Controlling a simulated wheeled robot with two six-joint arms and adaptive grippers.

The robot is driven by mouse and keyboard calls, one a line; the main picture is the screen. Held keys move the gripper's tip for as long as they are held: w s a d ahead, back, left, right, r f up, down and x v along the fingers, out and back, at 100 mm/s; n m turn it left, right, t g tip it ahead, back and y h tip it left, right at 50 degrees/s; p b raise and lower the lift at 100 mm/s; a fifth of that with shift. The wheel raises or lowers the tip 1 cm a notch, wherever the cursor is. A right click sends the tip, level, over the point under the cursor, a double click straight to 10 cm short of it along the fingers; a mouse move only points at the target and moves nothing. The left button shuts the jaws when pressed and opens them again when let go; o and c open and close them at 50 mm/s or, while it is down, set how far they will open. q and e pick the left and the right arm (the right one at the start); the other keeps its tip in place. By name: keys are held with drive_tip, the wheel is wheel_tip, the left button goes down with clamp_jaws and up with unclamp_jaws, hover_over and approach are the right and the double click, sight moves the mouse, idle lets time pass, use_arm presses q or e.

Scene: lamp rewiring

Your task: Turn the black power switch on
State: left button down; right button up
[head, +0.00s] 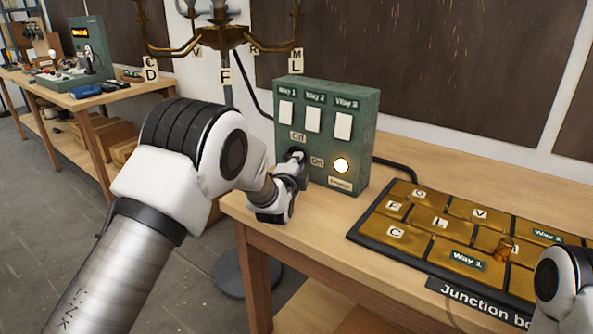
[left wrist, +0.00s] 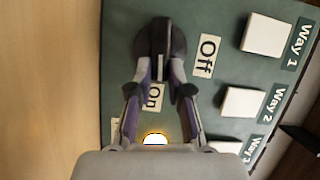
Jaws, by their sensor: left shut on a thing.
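The black power switch (left wrist: 160,45) is a round knob with a raised bar on the green control box (head: 355,110). In the left wrist view its bar lies in line with the On label (left wrist: 154,97), and the Off label (left wrist: 207,56) is beside it. My left gripper (head: 296,160) is shut on the knob, with both fingertips on the bar in the left wrist view (left wrist: 159,72). In the head view the gripper mostly hides the knob. The round lamp (head: 341,165) on the box glows yellow-white. My right gripper is out of view.
Three white switches (head: 313,119), labelled Way 1 to Way 3, sit above the knob. A brass junction board (head: 430,222) lies at the right of the wooden table (head: 240,209). A chandelier (head: 222,38) hangs behind the box. My right arm shows at the lower right.

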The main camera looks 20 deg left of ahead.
use_arm(q)
drive_tip(key=shift+m+t+b, duration=0.3)
drive_tip(key=shift+m+b, duration=0.15)
drive_tip(key=shift+m, duration=0.15)
drive_tip(key=shift+w+r, duration=0.1)
drive_tip(key=shift+r, duration=0.05)
drive_tip(key=c, duration=1.3)
unclamp_jaws()
drive_tip(key=shift+o, duration=1.1)
drive_tip(key=shift+w+f, duration=0.1)
drive_tip(key=shift+f, duration=0.15)
drive_tip(key=s, duration=1.2)
drive_tip(key=shift+d, duration=0.25)
